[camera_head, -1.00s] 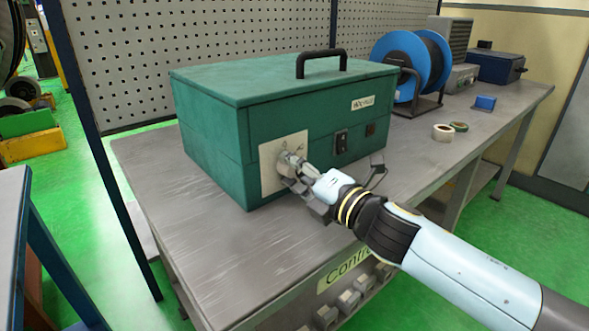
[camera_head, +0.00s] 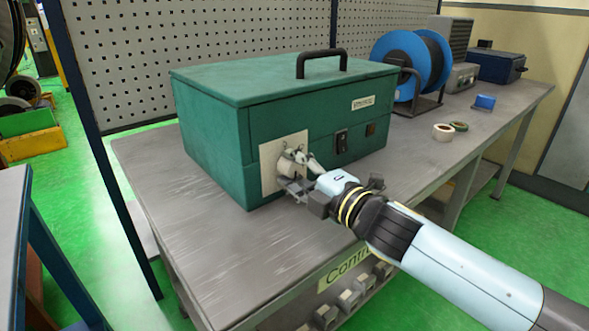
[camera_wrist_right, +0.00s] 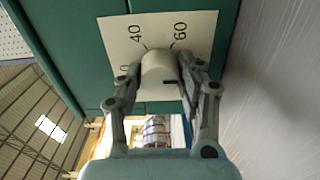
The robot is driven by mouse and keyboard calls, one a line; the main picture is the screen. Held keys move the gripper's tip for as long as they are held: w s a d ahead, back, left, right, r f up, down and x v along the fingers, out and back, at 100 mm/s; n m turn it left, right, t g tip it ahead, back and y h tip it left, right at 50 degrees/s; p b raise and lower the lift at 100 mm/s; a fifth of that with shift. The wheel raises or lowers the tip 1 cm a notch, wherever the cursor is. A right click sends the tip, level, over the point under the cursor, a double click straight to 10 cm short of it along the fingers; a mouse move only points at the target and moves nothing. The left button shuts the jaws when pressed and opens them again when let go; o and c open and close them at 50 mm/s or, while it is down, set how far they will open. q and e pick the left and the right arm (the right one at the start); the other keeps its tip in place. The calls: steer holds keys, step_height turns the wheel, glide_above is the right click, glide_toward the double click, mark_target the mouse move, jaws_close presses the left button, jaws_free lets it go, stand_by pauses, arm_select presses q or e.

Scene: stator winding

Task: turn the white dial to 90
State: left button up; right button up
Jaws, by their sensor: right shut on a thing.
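The white dial (camera_wrist_right: 158,68) sits on a cream scale plate (camera_wrist_right: 196,27) marked 40 and 60, with another number partly hidden. In the head view the plate (camera_head: 268,168) is on the front of the green box (camera_head: 215,135), and the dial shows only partly behind the fingers. My right gripper (camera_wrist_right: 160,80) is shut on the dial, one finger on each side of it. A short dark mark shows on the dial's lower right in the wrist view; I cannot read its setting. In the head view my right gripper (camera_head: 297,172) reaches the plate from the right. My left gripper is not in view.
The box stands on a grey bench (camera_head: 190,235). A black switch (camera_head: 342,142) is right of the plate. The bench front left is clear.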

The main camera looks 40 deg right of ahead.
steer(key=shift+f, duration=0.1)
steer(key=o, duration=1.2)
steer(key=shift+c, duration=0.2)
